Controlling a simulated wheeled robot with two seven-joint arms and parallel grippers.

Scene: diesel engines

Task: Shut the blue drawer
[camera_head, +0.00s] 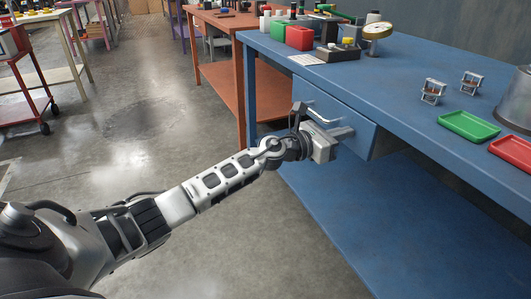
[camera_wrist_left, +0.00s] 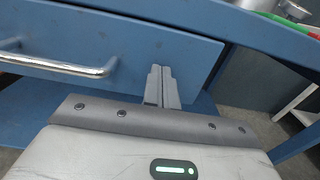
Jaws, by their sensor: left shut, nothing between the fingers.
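The blue drawer (camera_head: 350,117) sits under the top of the blue workbench, its front close beneath the bench edge. I cannot tell whether a small gap is left behind the front. My left gripper (camera_head: 346,133) is shut and empty, pointing at the drawer front right of the handle. In the left wrist view its fingertips (camera_wrist_left: 161,70) are at the drawer front (camera_wrist_left: 130,40); touching cannot be told for sure. My right gripper is not in view.
The blue workbench (camera_head: 400,75) carries a green tray (camera_head: 468,125), a red tray (camera_head: 513,151), small metal parts (camera_head: 433,91) and red and green bins (camera_head: 299,37). A blue lower shelf (camera_head: 370,220) lies below the drawer. The grey floor at left is open.

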